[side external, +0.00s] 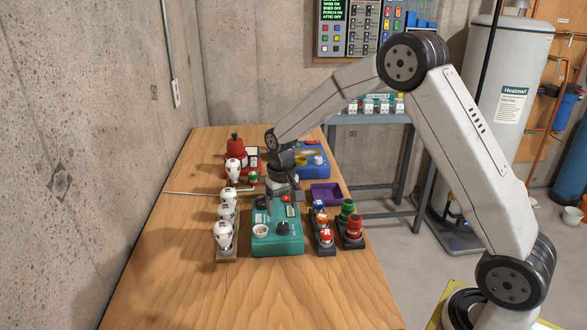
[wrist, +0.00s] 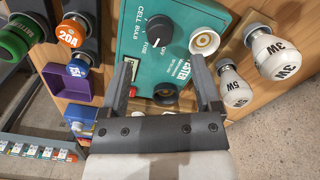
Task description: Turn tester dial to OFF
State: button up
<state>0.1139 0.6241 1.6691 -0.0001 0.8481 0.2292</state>
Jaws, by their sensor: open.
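The teal tester (side external: 277,246) stands on the wooden bench, and its face fills the upper middle of the wrist view (wrist: 136,42). Its black dial (wrist: 158,30) has printed labels around it, including CELL, BULB and OFF. The dial also shows in the side external view (side external: 283,228). A white round socket (wrist: 204,42) and a dark socket (wrist: 165,93) sit on the same face. My gripper (wrist: 164,68) is open and empty over the tester. Its fingers point toward the dial and are spread on either side, apart from it.
White bulbs (side external: 223,237) stand in a row left of the tester. A purple tray (side external: 326,194) and a blue box (side external: 312,163) lie behind. The front of the bench is clear.

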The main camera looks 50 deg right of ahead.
aim_at(283, 225)
jog(key=shift+f, duration=2.95)
grip_shut()
